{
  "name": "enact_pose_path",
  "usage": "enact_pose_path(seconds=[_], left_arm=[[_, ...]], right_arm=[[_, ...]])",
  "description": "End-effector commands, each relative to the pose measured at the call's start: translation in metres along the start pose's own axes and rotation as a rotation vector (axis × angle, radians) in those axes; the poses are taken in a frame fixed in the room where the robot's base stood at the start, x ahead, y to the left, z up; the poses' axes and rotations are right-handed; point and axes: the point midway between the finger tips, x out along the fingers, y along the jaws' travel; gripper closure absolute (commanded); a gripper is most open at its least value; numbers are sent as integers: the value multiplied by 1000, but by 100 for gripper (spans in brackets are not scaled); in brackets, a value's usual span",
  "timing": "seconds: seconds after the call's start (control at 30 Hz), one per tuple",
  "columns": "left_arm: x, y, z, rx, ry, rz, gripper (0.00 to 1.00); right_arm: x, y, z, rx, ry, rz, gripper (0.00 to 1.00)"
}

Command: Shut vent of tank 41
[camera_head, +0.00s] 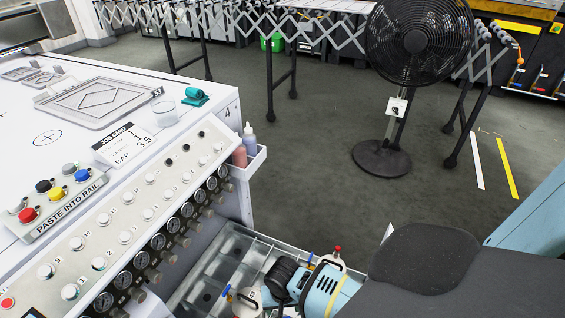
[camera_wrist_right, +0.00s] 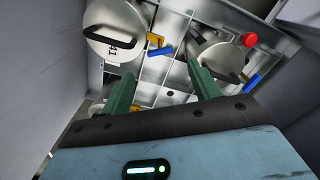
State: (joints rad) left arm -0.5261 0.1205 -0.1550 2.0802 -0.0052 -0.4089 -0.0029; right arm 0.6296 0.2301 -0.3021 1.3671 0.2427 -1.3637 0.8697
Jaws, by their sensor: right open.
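Tank 41 (camera_wrist_right: 113,32) is a round metal tank with a black handle and the number 41 on its lid, at the upper left of the right wrist view. A yellow fitting with a blue lever (camera_wrist_right: 160,50) sits at its right edge; I cannot tell whether the vent is open. My right gripper (camera_wrist_right: 165,84) is open, its two green fingers apart and empty, below the lever in that view and not touching it. In the head view its fingers are hidden by my light-blue wrist (camera_head: 330,289). My left gripper is not in view.
A second tank (camera_wrist_right: 218,58) with a red knob and blue lever is to the right. Both stand in a divided metal tray (camera_head: 215,272). The white console (camera_head: 105,190) with gauges borders it at left. A black fan (camera_head: 383,158) stands beyond on open floor.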

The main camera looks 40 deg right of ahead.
Motion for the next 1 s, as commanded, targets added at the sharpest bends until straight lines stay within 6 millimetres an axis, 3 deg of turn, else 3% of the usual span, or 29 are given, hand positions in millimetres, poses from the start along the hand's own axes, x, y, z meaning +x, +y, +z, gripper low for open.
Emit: enact_pose_path(seconds=[0.2,0.4,0.83,1.0], left_arm=[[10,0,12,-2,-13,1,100],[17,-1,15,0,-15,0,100],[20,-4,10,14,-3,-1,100],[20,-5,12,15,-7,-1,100]], right_arm=[[37,1,1,0,-4,4,38],[61,1,1,-1,-2,2,38],[69,0,0,-1,0,-1,38],[69,0,1,-1,0,0,59]])
